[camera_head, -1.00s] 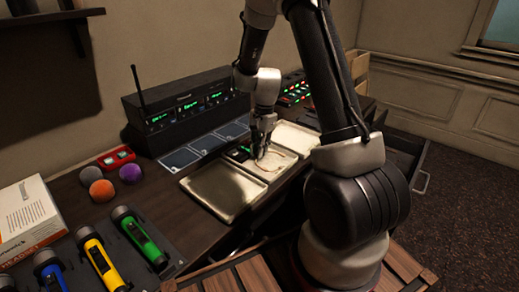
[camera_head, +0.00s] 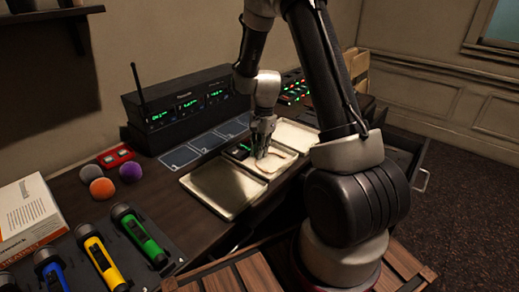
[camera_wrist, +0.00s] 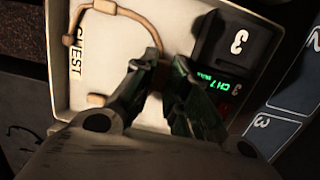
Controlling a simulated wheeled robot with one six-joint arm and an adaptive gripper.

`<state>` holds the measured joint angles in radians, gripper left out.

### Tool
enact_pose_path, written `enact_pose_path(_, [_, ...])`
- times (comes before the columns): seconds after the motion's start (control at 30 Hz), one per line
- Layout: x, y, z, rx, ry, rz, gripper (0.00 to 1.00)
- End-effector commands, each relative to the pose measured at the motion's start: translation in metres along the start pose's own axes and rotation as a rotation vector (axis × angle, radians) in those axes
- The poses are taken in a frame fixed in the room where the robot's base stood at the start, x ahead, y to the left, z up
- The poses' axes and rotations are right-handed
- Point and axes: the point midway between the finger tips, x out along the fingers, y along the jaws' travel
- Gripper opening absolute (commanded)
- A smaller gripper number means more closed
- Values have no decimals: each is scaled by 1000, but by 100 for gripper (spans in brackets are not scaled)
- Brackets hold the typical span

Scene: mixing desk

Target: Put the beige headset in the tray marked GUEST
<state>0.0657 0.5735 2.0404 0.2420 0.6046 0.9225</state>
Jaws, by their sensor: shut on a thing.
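The tray marked GUEST (camera_wrist: 90,77) is the pale middle tray of a row of three, and it also shows in the head view (camera_head: 247,166). The beige headset (camera_wrist: 136,18) is a thin curved band over this tray's floor, with small rounded ends. The fingers hide the gripped part. I cannot tell whether the headset rests fully on the floor. In the head view my gripper (camera_head: 260,152) points down into the tray.
A black pack (camera_wrist: 238,42) with a green display and a 3 sits inside the same tray. An empty tray (camera_head: 222,190) is at the left, another (camera_head: 297,137) at the right. Several handheld microphones (camera_head: 102,262), foam balls (camera_head: 102,187) and a headset box (camera_head: 28,217) stand left.

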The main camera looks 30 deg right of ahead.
Motion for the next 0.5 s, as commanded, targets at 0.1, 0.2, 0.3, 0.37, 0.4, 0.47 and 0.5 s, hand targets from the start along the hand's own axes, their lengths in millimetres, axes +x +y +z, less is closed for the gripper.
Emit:
enact_pose_path(0.1, [0,0,0,0,0,0,0])
enact_pose_path(0.2, [0,0,0,0,0,0,0])
enact_pose_path(0.3, [0,0,0,0,0,0,0])
enact_pose_path(0.37, [0,0,0,0,0,0,0])
enact_pose_path(0.4, [0,0,0,0,0,0,0])
enact_pose_path(0.47, [0,0,0,0,0,0,21])
enact_pose_path(0.5, [0,0,0,0,0,0,28])
